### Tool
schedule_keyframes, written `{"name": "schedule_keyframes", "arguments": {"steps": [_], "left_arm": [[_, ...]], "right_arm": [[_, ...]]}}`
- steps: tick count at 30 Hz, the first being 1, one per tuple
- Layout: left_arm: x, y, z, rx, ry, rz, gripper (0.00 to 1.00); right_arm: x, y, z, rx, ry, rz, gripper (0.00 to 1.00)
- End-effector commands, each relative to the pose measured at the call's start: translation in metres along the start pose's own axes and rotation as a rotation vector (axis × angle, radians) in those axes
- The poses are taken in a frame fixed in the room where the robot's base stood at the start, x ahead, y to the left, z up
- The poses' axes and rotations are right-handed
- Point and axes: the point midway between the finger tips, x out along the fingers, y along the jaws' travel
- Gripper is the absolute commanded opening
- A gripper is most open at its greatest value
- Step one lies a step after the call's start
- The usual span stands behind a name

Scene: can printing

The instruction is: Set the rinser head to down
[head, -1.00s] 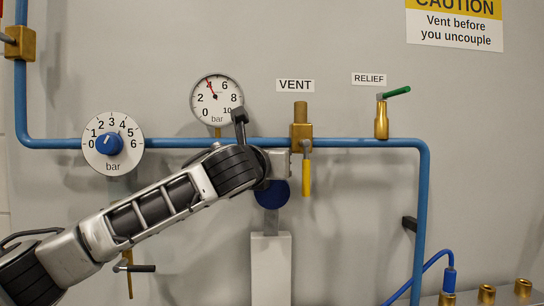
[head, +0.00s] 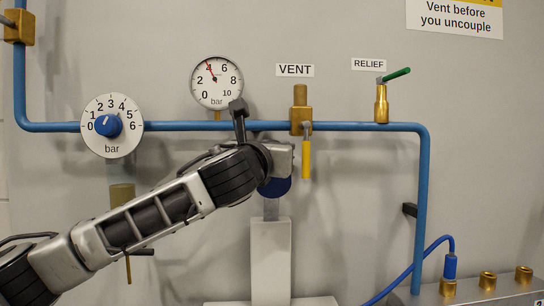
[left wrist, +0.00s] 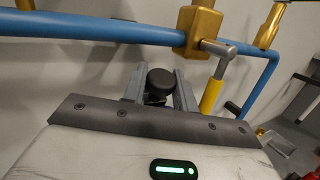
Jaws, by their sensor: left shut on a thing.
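A blue round piece (head: 276,188) shows behind my left gripper, on a grey post above a white column (head: 270,255). I take it for the rinser head, though most of it is hidden by the gripper. My left gripper (head: 284,160) reaches in from the left at its height. In the left wrist view the two grey fingers of my gripper (left wrist: 158,90) stand on either side of a dark round knob (left wrist: 160,79) and are shut on it. How the knob joins the blue piece is hidden. My right gripper is not in view.
A blue pipe (head: 370,126) runs along the wall above the gripper. The vent valve (head: 301,120) has a yellow handle hanging close to the gripper's right. A pressure gauge (head: 216,83) and a bar dial (head: 110,126) sit to the left. A relief valve (head: 381,105) stands right.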

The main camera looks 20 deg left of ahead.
Motion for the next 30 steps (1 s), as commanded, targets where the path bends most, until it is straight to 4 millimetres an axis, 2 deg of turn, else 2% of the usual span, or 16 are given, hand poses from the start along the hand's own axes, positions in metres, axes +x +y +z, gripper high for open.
{"name": "schedule_keyframes", "arguments": {"steps": [1,8,15,22,30], "left_arm": [[-0.009,-0.004,-0.010,0.016,-0.037,-0.002,0.00],[-0.037,-0.015,-0.018,0.082,-0.195,-0.001,0.00],[-0.059,-0.025,-0.025,0.077,-0.187,-0.002,0.00],[-0.070,-0.029,-0.033,0.077,-0.185,-0.002,0.00],[-0.072,-0.031,-0.036,0.076,-0.182,-0.002,0.00]], "right_arm": [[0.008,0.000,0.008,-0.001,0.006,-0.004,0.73],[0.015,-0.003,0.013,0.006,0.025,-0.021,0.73],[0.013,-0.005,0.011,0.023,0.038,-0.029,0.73],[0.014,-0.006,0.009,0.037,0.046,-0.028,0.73],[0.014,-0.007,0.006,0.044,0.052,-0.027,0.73]]}}
